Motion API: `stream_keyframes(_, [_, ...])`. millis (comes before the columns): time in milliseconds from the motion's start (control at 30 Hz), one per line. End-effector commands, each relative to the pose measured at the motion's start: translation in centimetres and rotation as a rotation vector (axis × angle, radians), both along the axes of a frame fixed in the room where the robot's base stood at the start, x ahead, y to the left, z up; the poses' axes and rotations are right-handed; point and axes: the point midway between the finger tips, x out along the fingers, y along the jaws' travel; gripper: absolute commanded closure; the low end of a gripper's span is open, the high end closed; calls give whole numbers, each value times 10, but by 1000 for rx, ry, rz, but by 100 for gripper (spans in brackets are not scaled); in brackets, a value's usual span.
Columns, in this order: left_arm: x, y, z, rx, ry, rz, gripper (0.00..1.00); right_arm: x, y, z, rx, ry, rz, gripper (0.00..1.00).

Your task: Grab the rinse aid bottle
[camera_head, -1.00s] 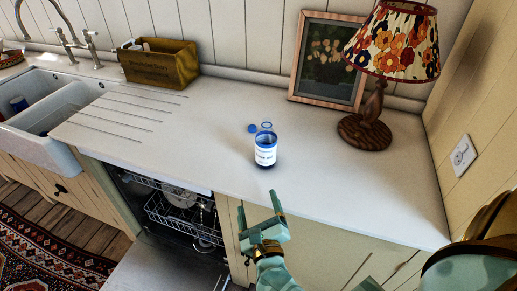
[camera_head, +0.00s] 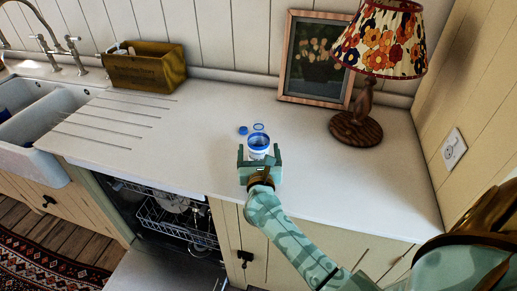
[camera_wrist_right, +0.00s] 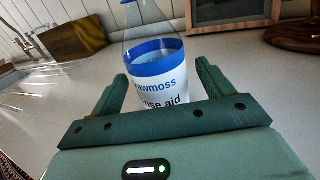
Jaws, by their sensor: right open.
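The rinse aid bottle (camera_head: 258,142) is clear with a blue-and-white label and stands upright on the white countertop. In the right wrist view the bottle (camera_wrist_right: 157,84) stands between the fingers, its lower part hidden by my gripper. My right gripper (camera_head: 259,157) is open, with one finger on each side of the bottle. In the wrist view a gap shows between the bottle and the right finger; whether the left finger touches it is unclear. My left gripper is not in view.
A lamp (camera_head: 357,125) and a framed picture (camera_head: 318,60) stand behind right. A wooden box (camera_head: 145,66) is back left. An open dishwasher (camera_head: 170,222) is below the counter edge.

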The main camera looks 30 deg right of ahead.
Motion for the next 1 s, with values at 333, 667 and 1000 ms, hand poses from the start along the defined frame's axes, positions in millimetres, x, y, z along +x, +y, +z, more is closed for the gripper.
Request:
stream_keyframes(333, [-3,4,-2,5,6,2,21,24,-14,1,-1,1,1,20])
stream_keyframes(667, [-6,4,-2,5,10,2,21,23,-14,1,-2,1,1,74])
stream_keyframes(1000, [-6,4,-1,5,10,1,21,23,-14,3,-2,0,1,74])
